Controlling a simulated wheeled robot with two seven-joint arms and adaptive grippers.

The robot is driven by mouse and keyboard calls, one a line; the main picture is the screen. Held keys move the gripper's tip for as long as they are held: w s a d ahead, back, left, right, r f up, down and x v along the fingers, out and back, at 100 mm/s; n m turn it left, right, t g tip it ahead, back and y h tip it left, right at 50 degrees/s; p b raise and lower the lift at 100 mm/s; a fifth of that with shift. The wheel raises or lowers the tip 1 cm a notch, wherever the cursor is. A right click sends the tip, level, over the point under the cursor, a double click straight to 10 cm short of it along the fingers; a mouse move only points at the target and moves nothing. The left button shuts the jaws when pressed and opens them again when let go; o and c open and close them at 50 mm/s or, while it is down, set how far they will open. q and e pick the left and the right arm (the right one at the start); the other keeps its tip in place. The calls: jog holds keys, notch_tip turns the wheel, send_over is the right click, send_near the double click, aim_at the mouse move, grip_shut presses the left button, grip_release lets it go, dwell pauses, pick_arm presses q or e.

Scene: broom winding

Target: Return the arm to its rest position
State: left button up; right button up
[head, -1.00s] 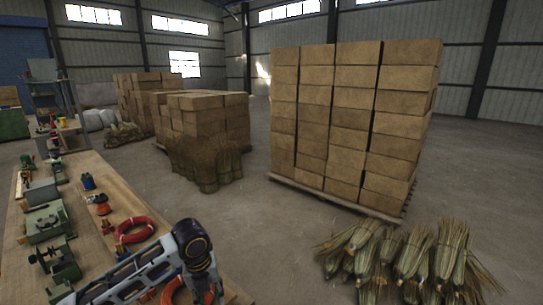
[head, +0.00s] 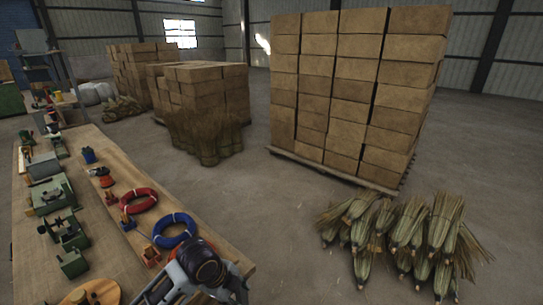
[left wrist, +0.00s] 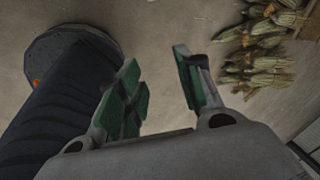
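My left gripper (left wrist: 158,80) shows in the left wrist view. Its two green-padded fingers stand wide apart with nothing between them, over bare concrete floor. No gripper shows in the head view, and my right gripper is in neither view.
A red ring (head: 138,201) and a blue ring (head: 175,230) lie on the bench among green tools. Broom bundles (head: 405,235) lie on the floor at right, also in the left wrist view (left wrist: 262,50). Stacked boxes (head: 350,85) stand behind. The floor between is clear.

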pick_arm(q)
jog(key=s+a+f+n+t+y, duration=0.1)
jog(key=s+a+f+n, duration=0.2)
jog(key=s+a+n, duration=0.5)
jog(key=s+a+f+n+y, duration=0.2)
jog(key=s+a+n, duration=0.2)
jog(key=n, duration=0.8)
notch_tip(320, 180, down, 32)
jog(key=s+g, duration=0.1)
jog(key=s, duration=0.2)
jog(key=s+a+f, duration=0.2)
jog(key=s+f, duration=0.8)
jog(key=s, duration=0.1)
jog(key=s+a+f+g, duration=0.1)
jog(key=s+a+f, duration=0.1)
jog(key=s+f, duration=0.9)
jog(key=shift+s+a, duration=0.15)
jog(key=shift+a, duration=0.05)
